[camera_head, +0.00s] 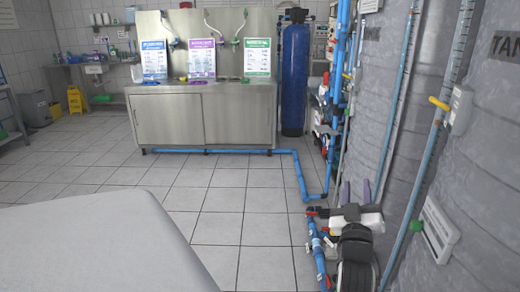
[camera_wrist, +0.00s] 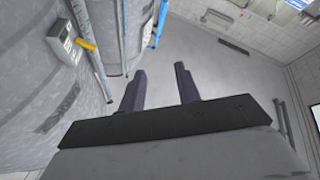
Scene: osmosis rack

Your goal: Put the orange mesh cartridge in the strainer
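My gripper (camera_wrist: 160,70) shows in the wrist view as two dark purple fingers standing well apart, with only grey floor visible between them. It is open and empty. In the head view what appears to be my gripper (camera_head: 356,190) is at the lower right, its two fingers pointing away, in front of the grey tanks. I cannot make out the orange mesh cartridge in either view. I cannot identify the strainer for sure among the pipes and fittings.
Grey tanks (camera_head: 460,180) line the right side. Blue pipe (camera_head: 303,185) runs along the floor and up beside a blue cylinder (camera_head: 295,75). A steel cabinet (camera_head: 205,120) with signs stands at the back. A yellow floor sign (camera_head: 75,100) is far left. The middle tiled floor is clear.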

